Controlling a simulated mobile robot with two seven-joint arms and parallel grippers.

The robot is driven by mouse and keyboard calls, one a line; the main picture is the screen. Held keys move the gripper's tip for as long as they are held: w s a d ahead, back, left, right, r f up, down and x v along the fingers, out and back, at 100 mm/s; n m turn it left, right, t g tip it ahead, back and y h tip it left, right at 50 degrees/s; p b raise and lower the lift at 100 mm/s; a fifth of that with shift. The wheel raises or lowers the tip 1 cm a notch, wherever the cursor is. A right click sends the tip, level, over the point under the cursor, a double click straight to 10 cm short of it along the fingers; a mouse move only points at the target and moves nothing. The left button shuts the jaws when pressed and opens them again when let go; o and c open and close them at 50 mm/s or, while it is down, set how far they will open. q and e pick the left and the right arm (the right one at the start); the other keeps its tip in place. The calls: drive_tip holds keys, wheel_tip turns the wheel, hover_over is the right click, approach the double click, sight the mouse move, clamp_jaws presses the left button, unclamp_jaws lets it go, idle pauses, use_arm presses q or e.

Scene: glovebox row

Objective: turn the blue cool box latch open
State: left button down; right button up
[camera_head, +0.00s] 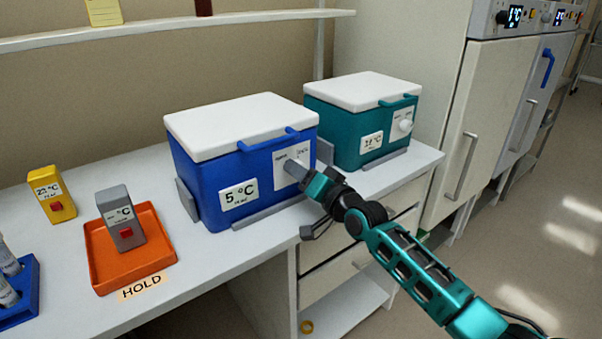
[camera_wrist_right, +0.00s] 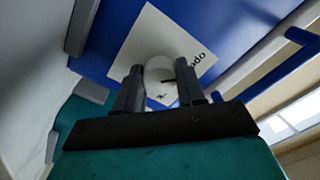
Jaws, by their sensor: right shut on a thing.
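The blue cool box (camera_head: 225,180) stands on the white bench with its white lid (camera_head: 240,122) down. A blue handle bar (camera_head: 268,140) runs along its upper front, and a label reads 5 °C. My right gripper (camera_head: 297,170) is at the white latch plate (camera_head: 283,155) on the right of its front. In the right wrist view, the gripper (camera_wrist_right: 165,88) is shut on the round white latch knob (camera_wrist_right: 160,72), one finger on each side. A dark mark shows on the knob; part of the plate's lettering is hidden. My left gripper is not in view.
A teal cool box (camera_head: 340,135) with a white knob stands to the right. An orange tray (camera_head: 150,215) holds a grey logger (camera_head: 122,232); a yellow logger (camera_head: 50,195) and a blue rack (camera_head: 20,305) are further left. Fridge doors stand at the right.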

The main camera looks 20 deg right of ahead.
drive_tip(key=o, duration=1)
drive_tip(key=shift+o, duration=0.2)
drive_tip(key=v, duration=1.3)
drive_tip(key=shift+p, duration=0.45)
drive_tip(key=s+a+f+n+g+h, duration=0.2)
drive_tip(key=s+f+n+g, duration=0.1)
drive_tip(key=s+f, duration=0.7)
drive_tip(key=s+a+f+n+g+h, duration=0.2)
drive_tip(key=s+a+f+n+g, duration=0.1)
drive_tip(key=s+f, duration=0.8)
wheel_tip(320, 180, down, 2)
drive_tip(key=shift+f+n, duration=0.1)
drive_tip(key=shift+n, duration=0.6)
